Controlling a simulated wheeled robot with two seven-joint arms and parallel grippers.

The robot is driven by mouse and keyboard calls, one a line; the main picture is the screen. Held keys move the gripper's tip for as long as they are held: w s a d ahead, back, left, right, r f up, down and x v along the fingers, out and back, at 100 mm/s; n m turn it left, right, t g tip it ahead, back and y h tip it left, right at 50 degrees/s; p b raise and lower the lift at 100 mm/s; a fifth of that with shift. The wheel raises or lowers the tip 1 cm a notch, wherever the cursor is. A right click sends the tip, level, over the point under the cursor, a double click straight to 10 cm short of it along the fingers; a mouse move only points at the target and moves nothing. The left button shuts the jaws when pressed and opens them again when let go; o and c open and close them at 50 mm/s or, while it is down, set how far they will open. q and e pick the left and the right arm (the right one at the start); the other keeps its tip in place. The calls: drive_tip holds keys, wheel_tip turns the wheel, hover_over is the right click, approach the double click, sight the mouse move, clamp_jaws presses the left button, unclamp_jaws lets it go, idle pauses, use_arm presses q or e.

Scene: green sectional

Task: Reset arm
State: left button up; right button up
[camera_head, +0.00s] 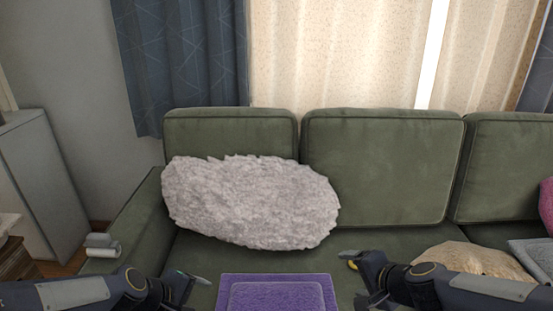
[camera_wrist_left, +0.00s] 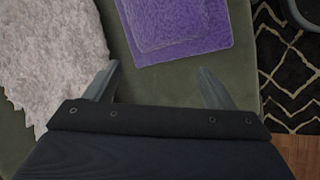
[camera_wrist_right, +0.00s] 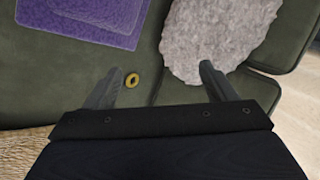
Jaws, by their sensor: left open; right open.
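My right gripper (camera_head: 352,275) is at the lower right of the head view, above the sofa seat. In the right wrist view its two fingers (camera_wrist_right: 158,88) are spread and hold nothing. A small yellow ring (camera_wrist_right: 131,80) shows beside its left finger, apparently on the seat. My left gripper (camera_head: 190,290) is at the lower left of the head view. In the left wrist view its fingers (camera_wrist_left: 160,88) are wide apart with nothing between them. Both grippers are on either side of a purple folded cloth (camera_head: 275,281) on the seat.
The green sofa (camera_head: 384,160) fills the middle. A fluffy grey-white pillow (camera_head: 250,203) leans on its back at left. A beige cushion (camera_head: 474,260) lies at right, by a grey item (camera_head: 532,255) and a pink cushion (camera_head: 547,204). A patterned rug (camera_wrist_left: 285,70) lies on the floor.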

drive_tip(key=s+r+n+g+y, duration=0.1)
drive_tip(key=s+r+n, duration=0.2)
drive_tip(key=s, duration=0.2)
drive_tip(key=s+r+n+y, duration=0.1)
drive_tip(key=s+r+n, duration=0.2)
drive_tip(key=s, duration=0.3)
use_arm(q)
drive_tip(key=s+a+r+m, duration=0.1)
drive_tip(key=s+r+m, duration=0.35)
drive_tip(key=s, duration=0.45)
drive_tip(key=s+a+r+m, duration=0.1)
drive_tip(key=s+r+m, duration=0.4)
drive_tip(key=s, duration=0.4)
use_arm(e)
drive_tip(key=s+d+f+n+g+h, duration=0.2)
drive_tip(key=s+d+n, duration=0.1)
drive_tip(key=s, duration=0.8)
use_arm(q)
wheel_tip(320, 180, up, 13)
drive_tip(key=m+p, duration=0.1)
drive_tip(key=p, duration=1.3)
drive_tip(key=shift+p, duration=0.35)
use_arm(e)
wheel_tip(320, 180, up, 14)
drive_tip(key=shift+a+n, duration=0.15)
drive_tip(key=shift+n, duration=0.15)
